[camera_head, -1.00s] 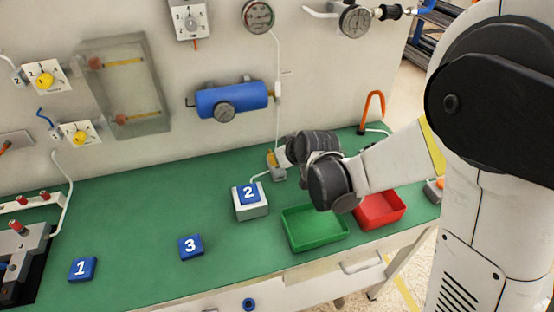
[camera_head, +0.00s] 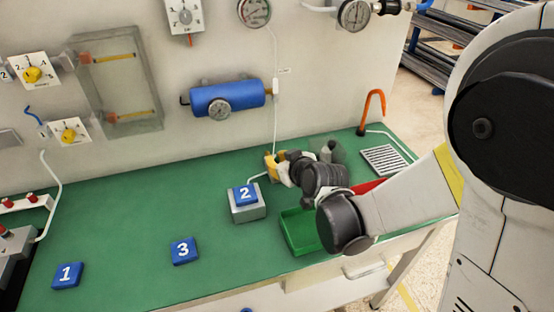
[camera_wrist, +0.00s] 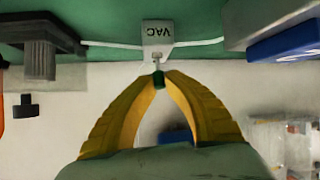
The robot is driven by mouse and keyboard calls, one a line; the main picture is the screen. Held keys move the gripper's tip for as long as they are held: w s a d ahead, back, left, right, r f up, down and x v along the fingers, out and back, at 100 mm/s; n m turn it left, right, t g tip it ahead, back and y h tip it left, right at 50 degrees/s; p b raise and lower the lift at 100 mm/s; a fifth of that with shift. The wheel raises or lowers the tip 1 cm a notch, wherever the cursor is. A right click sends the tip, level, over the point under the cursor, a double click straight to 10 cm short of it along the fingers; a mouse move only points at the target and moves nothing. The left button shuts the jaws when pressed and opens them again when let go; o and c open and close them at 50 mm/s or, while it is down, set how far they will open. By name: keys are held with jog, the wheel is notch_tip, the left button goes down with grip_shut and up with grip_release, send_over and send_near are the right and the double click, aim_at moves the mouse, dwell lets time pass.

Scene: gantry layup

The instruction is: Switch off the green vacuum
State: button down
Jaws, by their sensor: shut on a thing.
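The vacuum switch box (camera_wrist: 158,38), a small pale box marked VAC, appears upside down at the top of the wrist view. A short lever with a green tip (camera_wrist: 158,80) sticks out from it toward my gripper. My gripper's yellow fingers (camera_wrist: 160,76) are closed on the green tip. In the head view my gripper (camera_head: 271,162) is at the back of the green bench, behind the block marked 2, and the switch box is mostly hidden there. I cannot tell the lever's on or off position.
Blue block 2 (camera_head: 245,194) sits on a grey stand, left of my gripper. Blocks 3 (camera_head: 184,251) and 1 (camera_head: 67,275) lie further left. A green tray (camera_head: 297,236) and a red tray (camera_head: 368,186) are partly behind my arm. A blue tank (camera_head: 228,98) hangs above.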

jog(key=c, duration=1.4)
grip_release()
jog(key=v, duration=1.2)
